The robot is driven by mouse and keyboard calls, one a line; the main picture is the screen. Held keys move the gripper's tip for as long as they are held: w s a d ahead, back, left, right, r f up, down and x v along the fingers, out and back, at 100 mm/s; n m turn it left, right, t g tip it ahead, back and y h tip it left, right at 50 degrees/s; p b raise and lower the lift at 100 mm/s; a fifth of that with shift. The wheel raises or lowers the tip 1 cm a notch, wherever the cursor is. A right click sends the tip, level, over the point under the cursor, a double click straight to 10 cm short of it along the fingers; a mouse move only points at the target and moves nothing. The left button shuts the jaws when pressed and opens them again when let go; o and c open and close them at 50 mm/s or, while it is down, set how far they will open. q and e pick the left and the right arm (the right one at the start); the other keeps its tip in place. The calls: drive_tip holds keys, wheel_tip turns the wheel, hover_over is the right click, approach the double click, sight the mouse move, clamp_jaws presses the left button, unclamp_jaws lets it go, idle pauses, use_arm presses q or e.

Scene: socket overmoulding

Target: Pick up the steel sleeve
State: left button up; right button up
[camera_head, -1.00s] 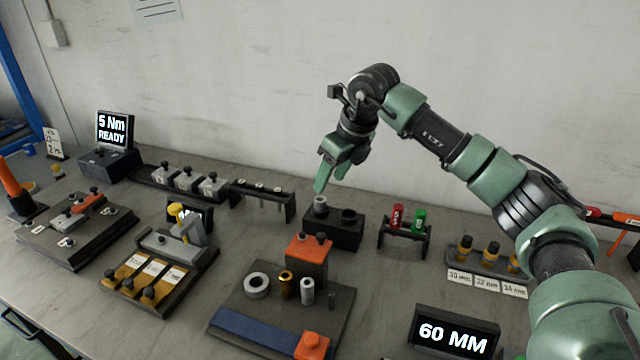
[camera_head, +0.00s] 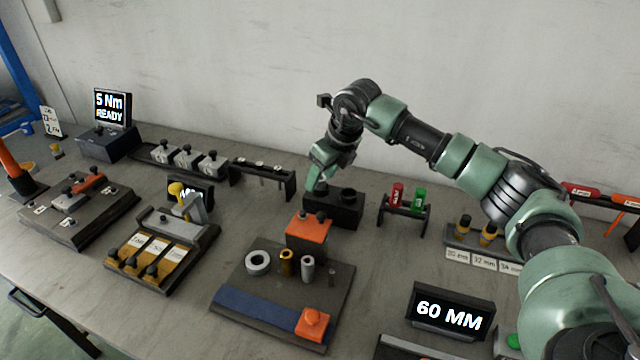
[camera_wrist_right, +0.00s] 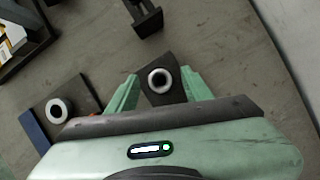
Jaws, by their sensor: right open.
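A short grey steel sleeve (camera_head: 321,188) stands upright in the left seat of a black block (camera_head: 338,213), partly hidden by my right gripper (camera_head: 318,181) in the head view. In the right wrist view, the sleeve's bright ring-shaped top (camera_wrist_right: 151,76) lies between the two green fingers of my open right gripper (camera_wrist_right: 160,77). I see a gap on each side of the sleeve there. Another steel-coloured sleeve (camera_head: 307,268) stands on the dark plate in front, beside a brass sleeve (camera_head: 286,263) and a wide steel ring (camera_head: 258,262). My left gripper is out of view.
An orange-topped block (camera_head: 308,229) stands just in front of the black block. A rack with red and green cylinders (camera_head: 403,210) is to its right, and a low black rack (camera_head: 262,178) to its left. A 60 MM display (camera_head: 450,310) stands at front right.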

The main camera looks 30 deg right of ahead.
clamp_jaws()
drive_tip(key=shift+r, duration=0.15)
